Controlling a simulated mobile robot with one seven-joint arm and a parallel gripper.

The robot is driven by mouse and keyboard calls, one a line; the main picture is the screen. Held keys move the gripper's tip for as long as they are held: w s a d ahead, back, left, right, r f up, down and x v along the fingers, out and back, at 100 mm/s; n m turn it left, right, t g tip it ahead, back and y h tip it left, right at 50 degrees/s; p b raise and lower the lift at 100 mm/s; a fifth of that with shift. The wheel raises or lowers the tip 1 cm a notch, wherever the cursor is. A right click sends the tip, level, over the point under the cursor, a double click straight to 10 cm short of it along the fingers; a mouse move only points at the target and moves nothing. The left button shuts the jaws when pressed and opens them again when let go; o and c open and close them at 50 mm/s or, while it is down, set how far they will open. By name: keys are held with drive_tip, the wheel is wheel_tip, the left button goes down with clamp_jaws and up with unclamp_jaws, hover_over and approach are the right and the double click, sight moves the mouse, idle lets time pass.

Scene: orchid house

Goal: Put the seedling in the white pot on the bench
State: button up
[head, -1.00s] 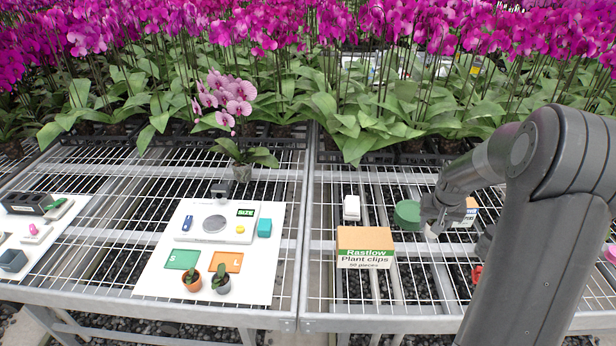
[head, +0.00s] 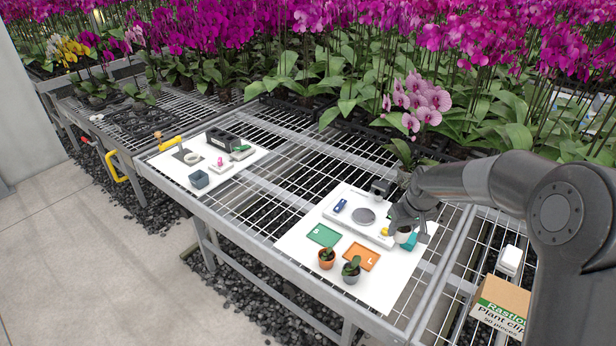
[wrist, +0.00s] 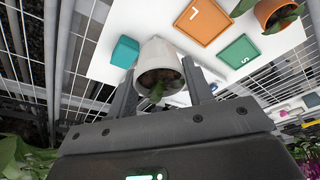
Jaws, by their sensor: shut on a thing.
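My gripper (head: 404,222) is shut on a white pot (head: 403,236), over the right side of the white board (head: 300,243). I cannot tell whether the pot's base touches the board. A teal block (head: 423,238) is close beside the pot; it also shows in the wrist view (wrist: 124,52).
A scale with a round plate (head: 365,216) is left of the pot. Green (head: 322,235) and orange (head: 361,256) cards lie in front, with orange (head: 326,259) and grey (head: 351,273) pots near them. A pink orchid (head: 420,100) stands behind. A clip box (head: 500,305) is at right.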

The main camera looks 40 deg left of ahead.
drive_tip(key=s+a+f+n, duration=0.1)
drive_tip(key=s+a, duration=0.3)
drive_tip(key=a, duration=0.4)
drive_tip(key=s+a+f+n, duration=0.1)
drive_tip(key=s+a+f, duration=0.2)
drive_tip(key=a, duration=0.5)
drive_tip(key=s+a+f+n, duration=0.1)
drive_tip(key=s+a+f, duration=0.1)
drive_tip(key=s+a, duration=0.3)
drive_tip(key=shift+s+a+f+n+g+y, duration=0.15)
drive_tip(key=shift+a+g+y, duration=0.05)
drive_tip(key=shift+a, duration=0.6)
drive_tip(key=shift+s+a+f+n+g+y, duration=0.1)
drive_tip(key=shift+a+f+n+g+y, duration=0.1)
drive_tip(key=shift+a, duration=0.55)
drive_tip(key=shift+s+a+f, duration=0.1)
drive_tip(key=shift+a, duration=0.1)
drive_tip(key=shift+f, duration=2)
drive_tip(key=shift+f, duration=0.1)
drive_tip(key=o, duration=1)
